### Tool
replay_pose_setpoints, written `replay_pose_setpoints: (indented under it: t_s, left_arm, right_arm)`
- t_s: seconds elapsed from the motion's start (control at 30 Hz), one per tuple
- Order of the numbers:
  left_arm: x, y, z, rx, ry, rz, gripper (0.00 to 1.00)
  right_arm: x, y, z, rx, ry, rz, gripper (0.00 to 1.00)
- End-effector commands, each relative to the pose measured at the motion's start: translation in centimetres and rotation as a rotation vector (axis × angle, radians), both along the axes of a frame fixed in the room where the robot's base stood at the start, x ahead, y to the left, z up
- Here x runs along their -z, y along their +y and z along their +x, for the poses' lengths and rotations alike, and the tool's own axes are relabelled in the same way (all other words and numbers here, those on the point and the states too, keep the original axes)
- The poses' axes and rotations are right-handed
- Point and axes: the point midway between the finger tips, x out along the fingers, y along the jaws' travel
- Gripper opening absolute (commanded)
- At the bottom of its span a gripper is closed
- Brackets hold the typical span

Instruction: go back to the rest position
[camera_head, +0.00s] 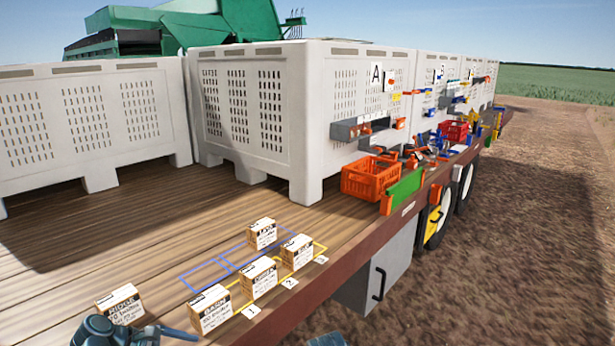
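My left gripper (150,332) shows at the bottom left edge, cut off by the frame, just in front of a small printed carton (121,303). Whether its fingers are open or shut, or touch that carton, I cannot tell. A small dark blue-grey part of my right arm shows at the bottom edge, right of centre; no fingers of the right gripper are visible. Three cartons, a near one (210,310), a middle one (259,279) and a far one (297,252), stand in a row along yellow outlines. Another carton (262,233) stands at the blue outlines (205,274).
The wooden trailer bed (60,250) ends at a brown edge on the right. Large white slotted bins (255,110) stand behind. An orange crate (370,180), a green panel (407,186) and several tools crowd the far edge. The bed left of the cartons is clear.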

Motion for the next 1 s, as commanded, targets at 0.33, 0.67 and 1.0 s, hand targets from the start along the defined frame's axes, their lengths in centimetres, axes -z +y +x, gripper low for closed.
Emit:
replay_pose_setpoints:
  t_s: [0.33, 0.67, 1.0]
  left_arm:
    - [5.2, -13.7, -3.8, 0.798, -0.134, 0.458, 1.0]
    - [7.2, -20.9, -8.4, 1.582, -0.296, 0.79, 1.0]
    - [7.1, -22.9, -9.9, 1.931, -0.358, 0.915, 1.0]
  right_arm:
    - [0.0, 0.0, 0.0, 0.0, 0.0, 0.0, 0.5]
    - [0.0, 0.0, 0.0, 0.0, 0.0, 0.0, 0.5]
    - [0.0, 0.0, 0.0, 0.0, 0.0, 0.0, 0.5]
